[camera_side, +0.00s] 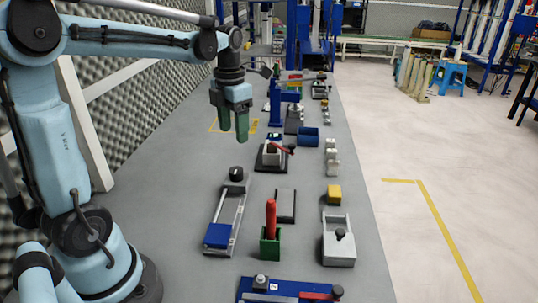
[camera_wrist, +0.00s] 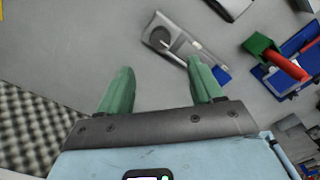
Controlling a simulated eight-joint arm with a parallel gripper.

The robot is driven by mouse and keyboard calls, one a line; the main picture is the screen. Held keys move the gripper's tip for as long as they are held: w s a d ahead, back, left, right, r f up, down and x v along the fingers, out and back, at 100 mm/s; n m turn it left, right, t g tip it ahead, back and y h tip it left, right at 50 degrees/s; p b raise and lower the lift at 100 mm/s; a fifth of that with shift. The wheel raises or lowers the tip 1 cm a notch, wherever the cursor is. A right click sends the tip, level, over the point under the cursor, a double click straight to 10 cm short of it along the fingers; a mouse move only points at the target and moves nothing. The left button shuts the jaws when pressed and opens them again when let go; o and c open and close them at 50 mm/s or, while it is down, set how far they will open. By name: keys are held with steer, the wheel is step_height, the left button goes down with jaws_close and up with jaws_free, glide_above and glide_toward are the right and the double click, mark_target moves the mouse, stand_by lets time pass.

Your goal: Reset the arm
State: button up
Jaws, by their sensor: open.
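My gripper (camera_side: 233,135) hangs from my light blue arm above the left part of the grey table, with its green fingers pointing down. In the wrist view, my gripper (camera_wrist: 162,85) shows two green fingers well apart with nothing between them. It is open and empty. In the side view it is clear of the objects and above the table surface; how high is hard to tell.
The grey table (camera_side: 160,180) holds a slider fixture with a blue block (camera_side: 218,235), a green holder (camera_side: 270,247) with a red handle (camera_side: 270,218), a yellow block (camera_side: 334,192), a grey box (camera_side: 338,250) and a blue bin (camera_side: 308,136). Grey foam (camera_side: 130,105) walls the left side.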

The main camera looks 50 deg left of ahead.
steer(key=s+d+n+t, duration=0.2)
steer(key=d+n, duration=0.2)
steer(key=n, duration=0.8)
steer(key=s+d+f+n+t, duration=0.1)
steer(key=d+n, duration=0.3)
steer(key=n, duration=0.8)
steer(key=s+d+f+n+t, duration=0.1)
steer(key=s+d+n+t, duration=0.2)
steer(key=n, duration=0.8)
steer(key=shift+s+d+f+n+t, duration=0.2)
steer(key=shift+d+n+t, duration=0.3)
steer(key=shift+d, duration=0.55)
